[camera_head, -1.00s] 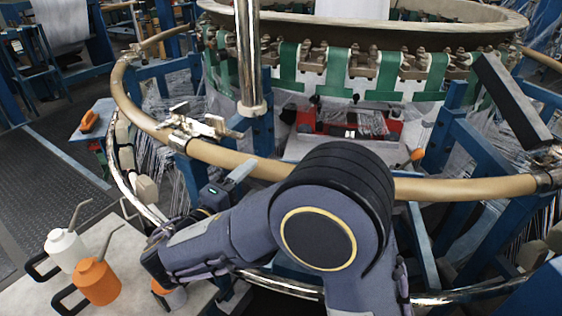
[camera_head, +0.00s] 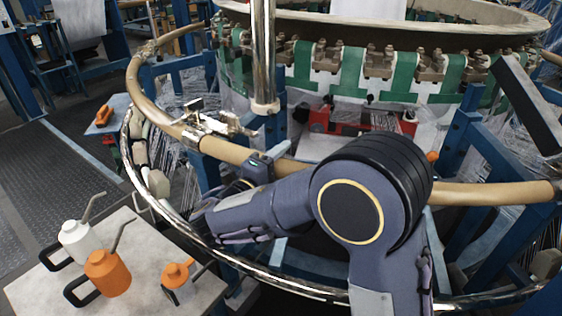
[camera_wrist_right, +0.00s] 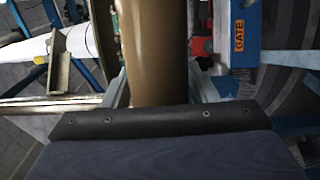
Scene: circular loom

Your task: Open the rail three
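The tan curved rail (camera_head: 225,150) runs around the front of the loom in the head view, with a metal clamp joint (camera_head: 205,124) at its left part. In the right wrist view the rail (camera_wrist_right: 156,50) rises between the two grey fingers of my right gripper (camera_wrist_right: 160,92). One finger is on each side, close to the rail; I see no clear grip on it. In the head view my right gripper (camera_head: 276,155) is at the rail, right of the clamp joint, partly hidden by my arm. My left gripper is not in view.
A table (camera_head: 30,292) at lower left holds a white oil can (camera_head: 78,243) and orange cans (camera_head: 107,272). A chrome lower ring (camera_head: 170,232) runs below the rail. Blue frame posts (camera_head: 455,140) stand behind. A blue part marked GATE (camera_wrist_right: 236,40) shows in the wrist view.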

